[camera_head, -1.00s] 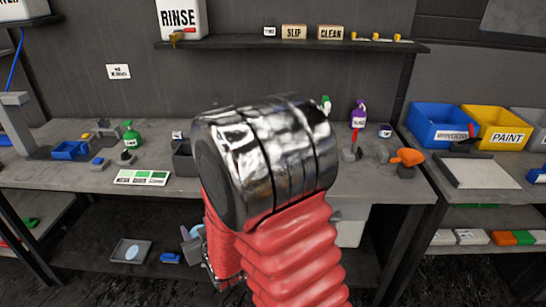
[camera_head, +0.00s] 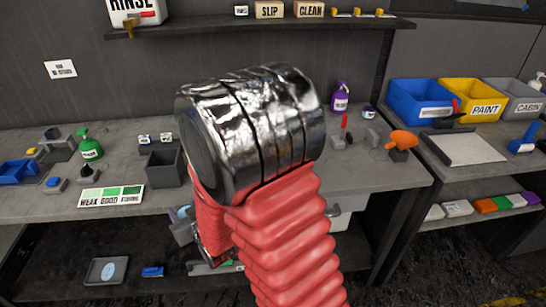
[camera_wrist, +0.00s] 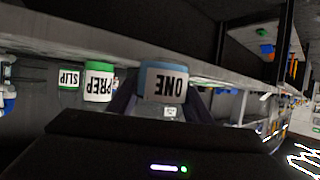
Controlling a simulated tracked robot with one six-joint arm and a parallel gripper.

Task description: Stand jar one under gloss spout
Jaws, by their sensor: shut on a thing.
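Jar one (camera_wrist: 163,82), with a light blue band and a white label reading ONE, shows upside down in the wrist view. My gripper (camera_wrist: 162,104) is shut on it, with dark fingers at both sides. In the head view my gripper is mostly hidden behind my red arm, low and in front of the bench; a light blue patch (camera_head: 182,213) beside it may be the jar. I cannot make out a gloss spout in either view.
A RINSE container (camera_head: 137,12) with an amber spout stands on the wall shelf (camera_head: 250,28). Bins (camera_head: 420,103) stand at right. PREP (camera_wrist: 98,84) and SLIP (camera_wrist: 70,78) containers show in the wrist view.

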